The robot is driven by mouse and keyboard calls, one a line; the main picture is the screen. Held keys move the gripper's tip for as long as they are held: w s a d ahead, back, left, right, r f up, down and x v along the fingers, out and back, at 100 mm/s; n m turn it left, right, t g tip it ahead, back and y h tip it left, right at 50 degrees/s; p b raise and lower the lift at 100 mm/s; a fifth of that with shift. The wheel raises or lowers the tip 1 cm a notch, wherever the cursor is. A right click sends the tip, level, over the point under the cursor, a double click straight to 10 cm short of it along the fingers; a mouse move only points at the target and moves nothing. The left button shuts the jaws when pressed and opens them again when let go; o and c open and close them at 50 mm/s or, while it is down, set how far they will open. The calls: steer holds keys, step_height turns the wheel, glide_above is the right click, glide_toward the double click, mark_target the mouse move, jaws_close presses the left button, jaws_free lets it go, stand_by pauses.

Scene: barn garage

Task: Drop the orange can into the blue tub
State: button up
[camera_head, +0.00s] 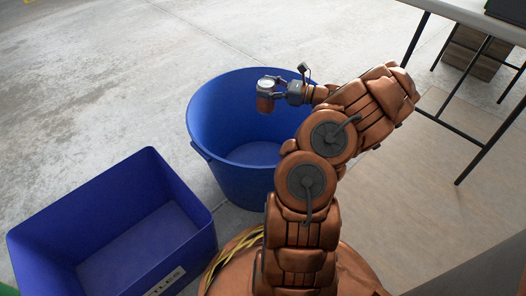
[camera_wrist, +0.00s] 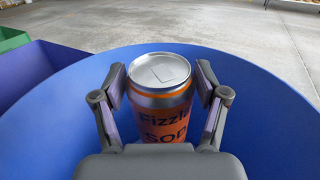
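The orange can (camera_wrist: 163,112) has a silver top and dark lettering, and it is upright. My gripper (camera_wrist: 160,85) is shut on it, one finger on each side. In the head view, the can (camera_head: 265,98) is held by my gripper (camera_head: 275,93) over the blue tub (camera_head: 215,130). The tub is round and its inner floor looks empty where it shows. In the wrist view, the tub's blue wall (camera_wrist: 270,120) spreads around the can. My arm hides part of the tub's right side in the head view.
A green bin (camera_wrist: 12,40) shows at the wrist view's left edge.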

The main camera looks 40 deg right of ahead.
steer(key=o, duration=0.3)
steer(key=v, duration=1.2)
stand_by(0.4)
